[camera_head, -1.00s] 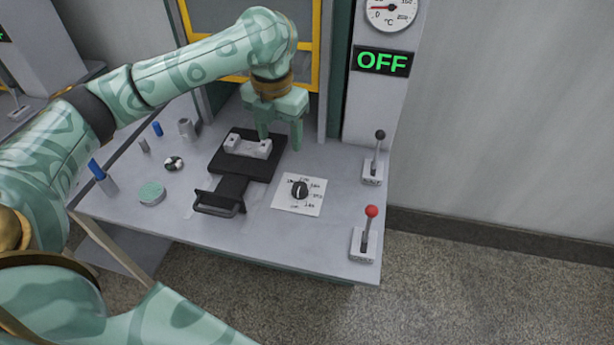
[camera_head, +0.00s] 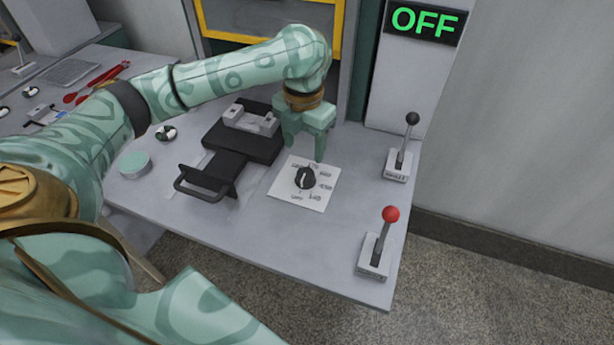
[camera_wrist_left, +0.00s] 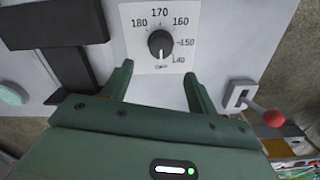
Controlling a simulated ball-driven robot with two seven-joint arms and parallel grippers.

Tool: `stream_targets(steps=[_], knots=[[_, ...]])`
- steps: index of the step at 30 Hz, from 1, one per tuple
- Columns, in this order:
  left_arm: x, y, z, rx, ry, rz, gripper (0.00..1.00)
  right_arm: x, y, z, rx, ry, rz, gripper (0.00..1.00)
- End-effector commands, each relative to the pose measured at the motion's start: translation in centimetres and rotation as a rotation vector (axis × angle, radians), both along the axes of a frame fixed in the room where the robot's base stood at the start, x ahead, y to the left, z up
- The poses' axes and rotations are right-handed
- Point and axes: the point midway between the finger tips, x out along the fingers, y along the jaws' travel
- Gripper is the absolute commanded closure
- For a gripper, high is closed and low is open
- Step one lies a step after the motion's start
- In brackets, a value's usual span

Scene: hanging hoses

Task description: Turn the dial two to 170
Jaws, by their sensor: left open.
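The black dial (camera_head: 305,178) stands on a white square plate (camera_head: 288,194) on the grey bench. In the left wrist view the dial (camera_wrist_left: 160,43) shows with marks 140, 150, 160, 170 and 180 around it. Its white pointer line points down, toward the mark at the plate's lower edge that looks like OFF; 170 is at the top. My left gripper (camera_head: 305,150) is open and empty, just behind the dial in the head view. In the left wrist view its fingers (camera_wrist_left: 158,72) are spread below the dial, apart from it. My right gripper is not in view.
A black press with a handle (camera_head: 200,187) is left of the dial. A black-knobbed lever (camera_head: 410,120) and a red-knobbed lever (camera_head: 390,215) stand to the right. A display (camera_head: 425,22) reads OFF. A round green-topped tin (camera_head: 135,162) is at left.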

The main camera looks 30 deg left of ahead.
Motion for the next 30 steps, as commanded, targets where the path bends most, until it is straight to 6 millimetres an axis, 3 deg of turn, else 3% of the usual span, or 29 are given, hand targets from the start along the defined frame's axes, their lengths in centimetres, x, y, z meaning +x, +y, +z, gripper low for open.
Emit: stream_targets(steps=[1,3,9,15,24,29,30], knots=[[0.0,0.0,-2.4,-0.002,0.009,0.000,0.41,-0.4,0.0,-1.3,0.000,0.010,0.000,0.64],[0.0,0.0,-4.1,-0.001,0.008,0.000,0.41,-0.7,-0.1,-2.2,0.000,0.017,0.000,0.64],[0.0,0.0,-7.8,-0.001,0.005,0.000,0.41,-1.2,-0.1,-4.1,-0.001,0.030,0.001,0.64],[0.0,0.0,-9.2,0.000,0.001,-0.001,0.41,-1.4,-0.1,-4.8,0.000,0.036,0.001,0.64],[0.0,0.0,-9.2,0.000,-0.002,-0.001,0.41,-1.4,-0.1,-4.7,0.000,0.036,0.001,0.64],[0.0,0.0,-9.2,0.000,-0.001,-0.001,0.86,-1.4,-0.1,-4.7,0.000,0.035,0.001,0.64],[0.0,0.0,-9.2,0.001,-0.001,-0.001,0.86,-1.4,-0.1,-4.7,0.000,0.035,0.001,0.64]])
